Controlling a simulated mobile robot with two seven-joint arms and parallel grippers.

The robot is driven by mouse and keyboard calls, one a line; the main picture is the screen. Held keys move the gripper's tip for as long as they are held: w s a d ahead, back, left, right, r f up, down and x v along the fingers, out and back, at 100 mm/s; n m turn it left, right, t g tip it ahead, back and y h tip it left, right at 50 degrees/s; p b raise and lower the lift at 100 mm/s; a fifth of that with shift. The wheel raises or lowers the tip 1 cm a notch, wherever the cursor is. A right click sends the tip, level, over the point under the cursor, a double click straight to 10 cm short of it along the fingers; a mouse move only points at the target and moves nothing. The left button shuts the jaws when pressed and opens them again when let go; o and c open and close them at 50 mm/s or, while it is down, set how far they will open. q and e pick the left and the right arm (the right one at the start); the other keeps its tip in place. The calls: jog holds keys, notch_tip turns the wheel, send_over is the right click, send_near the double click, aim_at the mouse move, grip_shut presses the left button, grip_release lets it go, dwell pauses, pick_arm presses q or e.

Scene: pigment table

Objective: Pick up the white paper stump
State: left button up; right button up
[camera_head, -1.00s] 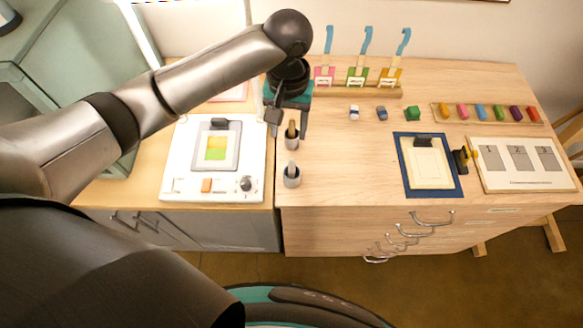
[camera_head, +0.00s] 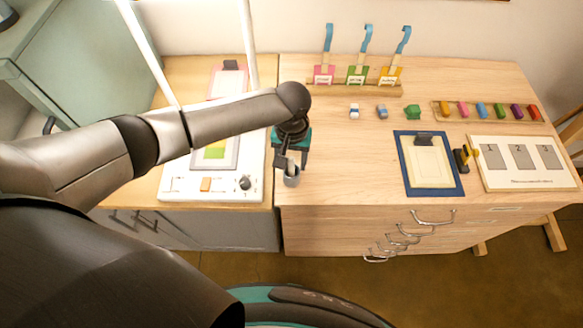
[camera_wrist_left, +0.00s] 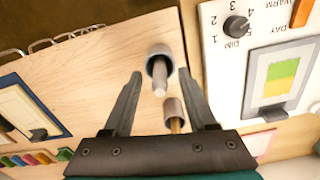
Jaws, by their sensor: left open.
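The pale, greyish-white paper stump (camera_wrist_left: 159,80) stands in a small grey cup (camera_wrist_left: 157,52) in the left wrist view. The same cup (camera_head: 292,181) shows near the table's front edge in the head view. My left gripper (camera_head: 291,161) is open above this cup, pointing down. In the wrist view its two fingers (camera_wrist_left: 159,74) lie on either side of the stump, with gaps visible. A second grey cup (camera_wrist_left: 172,107) holds a brown stick and shows between the fingers nearer the palm. In the head view my gripper hides that second cup. My right gripper is not in view.
A white panel with a knob (camera_head: 245,183) lies left of the cups. A blue-framed board (camera_head: 459,189), a numbered card (camera_head: 530,181) and a row of coloured blocks (camera_head: 482,111) are to the right. Small blocks (camera_head: 382,112) lie behind. The wood right of the cups is clear.

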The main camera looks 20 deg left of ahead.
pick_arm(q)
jog(key=shift+f, duration=0.1)
grip_shut()
dwell(0.4)
